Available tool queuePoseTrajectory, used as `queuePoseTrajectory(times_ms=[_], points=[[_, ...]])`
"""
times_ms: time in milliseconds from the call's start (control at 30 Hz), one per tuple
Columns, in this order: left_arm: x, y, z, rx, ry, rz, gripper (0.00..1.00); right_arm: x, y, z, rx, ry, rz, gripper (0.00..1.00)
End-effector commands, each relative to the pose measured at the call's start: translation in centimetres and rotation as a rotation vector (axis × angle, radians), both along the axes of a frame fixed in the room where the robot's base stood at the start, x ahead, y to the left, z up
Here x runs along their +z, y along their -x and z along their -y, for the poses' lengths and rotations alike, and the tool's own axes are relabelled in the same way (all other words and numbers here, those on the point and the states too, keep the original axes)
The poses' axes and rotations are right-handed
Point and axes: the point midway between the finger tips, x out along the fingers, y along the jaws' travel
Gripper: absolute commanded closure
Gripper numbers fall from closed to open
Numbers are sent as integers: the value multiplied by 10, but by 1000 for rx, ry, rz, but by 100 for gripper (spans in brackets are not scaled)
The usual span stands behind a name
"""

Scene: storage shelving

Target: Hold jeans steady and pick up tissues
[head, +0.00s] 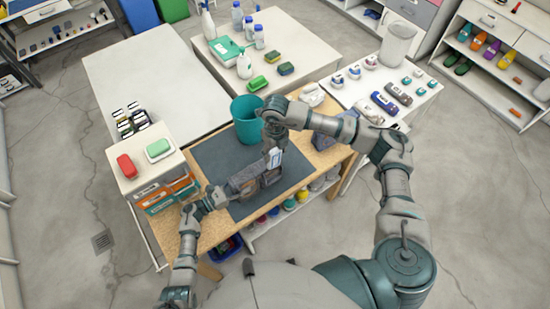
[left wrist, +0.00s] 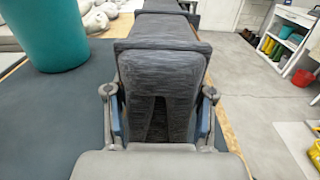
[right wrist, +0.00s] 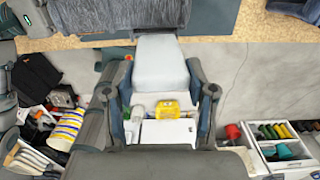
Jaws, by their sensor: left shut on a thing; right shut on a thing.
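The jeans (head: 243,178) are a dark grey folded bundle on the dark mat. My left gripper (head: 218,196) is shut on their near left end. In the left wrist view the jeans (left wrist: 160,75) fill the space between the two fingers. The tissues (right wrist: 162,65) are a pale, rounded white pack between the fingers of my right gripper (right wrist: 164,105). In the head view my right gripper (head: 273,150) is shut on the pack above the mat, just behind the jeans. The gripper and arm partly hide the pack there.
A teal bin (head: 247,120) stands at the mat's back edge. A small drawer unit (head: 150,178) with red and green-white items on top stands left. Folded blue-grey cloth (head: 325,135) lies at the table's right. Bare mat (head: 215,155) shows left of the bin.

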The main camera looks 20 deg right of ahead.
Motion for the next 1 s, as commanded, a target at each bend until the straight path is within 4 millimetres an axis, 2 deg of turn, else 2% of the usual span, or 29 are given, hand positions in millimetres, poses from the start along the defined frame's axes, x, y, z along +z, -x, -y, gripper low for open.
queuePoseTrajectory(times_ms=[133,400,433,533,867,1000], points=[[-1,0,-1,1,-2,-2,100,15,0,0,0,0,1,65],[-1,0,-1,2,-1,-1,100,17,0,0,1,0,-1,65],[-1,0,-1,2,-1,-1,41,17,0,0,1,0,0,65],[0,0,-1,2,-1,-1,17,17,0,0,1,0,0,65],[0,0,-1,1,-1,0,17,17,0,0,1,-1,0,65],[-1,4,-15,2,-3,0,17,17,0,0,1,-1,0,65]])
